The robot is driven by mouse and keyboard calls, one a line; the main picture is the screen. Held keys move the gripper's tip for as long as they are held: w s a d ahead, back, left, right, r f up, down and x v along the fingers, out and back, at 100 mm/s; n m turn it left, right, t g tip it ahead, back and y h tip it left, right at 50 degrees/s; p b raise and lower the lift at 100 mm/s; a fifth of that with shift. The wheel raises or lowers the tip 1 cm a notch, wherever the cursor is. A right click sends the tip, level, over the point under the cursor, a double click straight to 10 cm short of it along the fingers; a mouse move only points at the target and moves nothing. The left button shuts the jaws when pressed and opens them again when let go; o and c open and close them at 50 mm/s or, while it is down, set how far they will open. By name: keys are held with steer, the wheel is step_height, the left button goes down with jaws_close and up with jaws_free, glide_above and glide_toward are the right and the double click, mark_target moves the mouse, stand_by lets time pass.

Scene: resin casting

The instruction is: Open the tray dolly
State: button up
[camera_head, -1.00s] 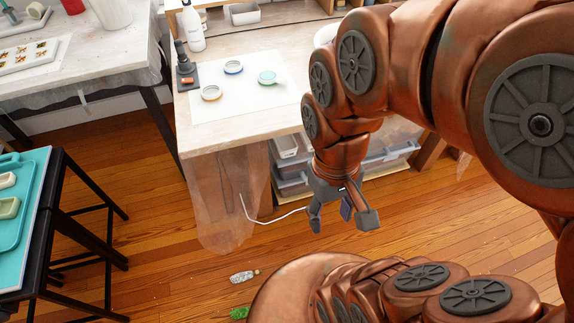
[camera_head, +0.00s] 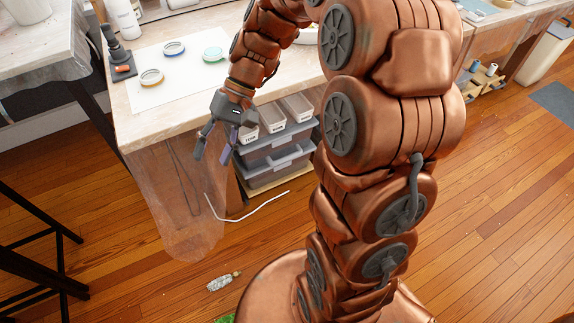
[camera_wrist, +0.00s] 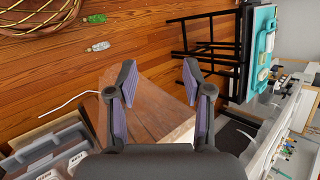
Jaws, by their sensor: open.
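The tray dolly (camera_head: 277,158) appears to be the stack of grey translucent trays on a low wooden base under the worktable. Labelled white bins (camera_head: 270,119) sit on its top. Its left part is hidden behind my gripper and the table's hanging sheet. In the wrist view the trays show at the lower left (camera_wrist: 42,148). My gripper (camera_head: 213,152) is open and empty, pointing down in front of the table edge, left of the trays in the head view. The fingers also show in the wrist view (camera_wrist: 157,75), apart from the trays.
A translucent sheet (camera_head: 178,205) hangs from the worktable (camera_head: 135,120). A thin white cord (camera_head: 250,214) lies on the floor by the dolly. A small bottle (camera_head: 222,281) lies nearer me. A black stand (camera_head: 45,240) is at left. Wooden floor is open at right.

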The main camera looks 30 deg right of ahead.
steer(key=w+d+f+m+t+y+b, duration=0.25)
steer(key=w+d+f+b, duration=0.5)
steer(key=w+f, duration=0.4)
steer(key=w+d+f+m+t+y+b, duration=0.3)
steer(key=w+d+f+b, duration=0.45)
steer(key=f, duration=0.65)
steer(key=m+t+h+b, duration=0.3)
steer(key=m+t+b, duration=0.1)
steer(key=t+b, duration=0.75)
glide_toward(287, 159)
steer(key=shift+w+a+f+g+b, duration=0.15)
steer(key=shift+w+a+g, duration=0.2)
steer(key=shift+w+a, duration=0.85)
steer(key=shift+w+a+f+g+b, duration=0.25)
steer(key=shift+w+a, duration=0.45)
steer(key=shift+w, duration=1)
steer(key=shift+w+a+f+g+b, duration=0.1)
steer(key=shift+w+a+g, duration=0.3)
steer(key=shift+w+a, duration=0.8)
steer(key=shift+w+d, duration=0.25)
jaws_close()
steer(key=shift+d, duration=0.1)
